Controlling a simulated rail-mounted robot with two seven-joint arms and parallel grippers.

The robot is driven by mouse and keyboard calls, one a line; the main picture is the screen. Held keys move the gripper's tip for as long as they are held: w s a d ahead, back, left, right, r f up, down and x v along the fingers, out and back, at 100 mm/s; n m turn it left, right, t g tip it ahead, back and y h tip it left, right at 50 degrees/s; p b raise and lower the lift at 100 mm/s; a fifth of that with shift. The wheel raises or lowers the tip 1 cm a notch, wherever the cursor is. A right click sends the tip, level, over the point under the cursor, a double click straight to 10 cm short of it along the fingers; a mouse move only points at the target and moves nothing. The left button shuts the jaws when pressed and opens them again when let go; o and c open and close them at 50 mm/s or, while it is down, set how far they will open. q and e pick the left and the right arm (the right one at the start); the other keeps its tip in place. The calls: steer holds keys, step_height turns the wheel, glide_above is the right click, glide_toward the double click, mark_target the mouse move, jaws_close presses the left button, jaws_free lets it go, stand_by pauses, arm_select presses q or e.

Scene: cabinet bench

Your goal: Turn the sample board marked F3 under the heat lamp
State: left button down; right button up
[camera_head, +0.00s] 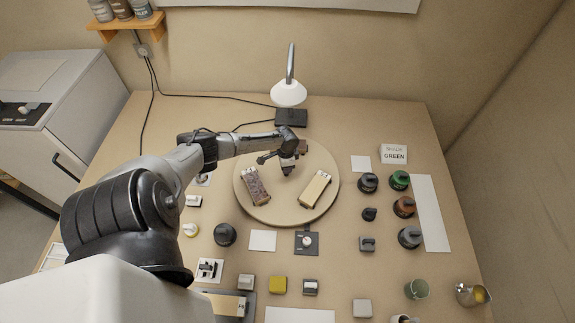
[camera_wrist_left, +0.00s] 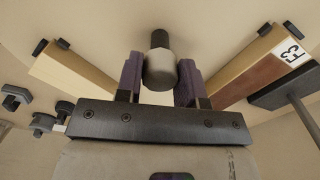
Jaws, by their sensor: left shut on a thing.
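The F3 board (camera_wrist_left: 265,66), brown with a cream edge and a white F3 label, shows at the right of the left wrist view, close to the lamp's dark base. In the head view a dark board (camera_head: 303,147) lies at the back of the round turntable (camera_head: 272,214), partly hidden by my arm. The heat lamp (camera_head: 288,93) stands just behind the turntable. My left gripper (camera_head: 288,168) is over the turntable's middle. In the wrist view its purple-padded fingers (camera_wrist_left: 160,82) are shut on a grey peg (camera_wrist_left: 159,69) with a black tip. My right gripper is not in view.
A mottled brown board (camera_head: 256,187) and a cream board (camera_head: 315,188) also lie on the turntable. Several dark, green and brown pots (camera_head: 404,206) stand to the right by a GREEN sign (camera_head: 394,154). Small blocks and switches fill the front.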

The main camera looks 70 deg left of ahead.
arm_select(q)
steer(key=c, duration=0.7)
jaws_free()
steer(key=shift+c, duration=0.2)
steer(key=shift+r, duration=0.15)
steer(key=shift+r, duration=0.3)
step_height(320, 180, up, 13)
steer(key=p, duration=0.2)
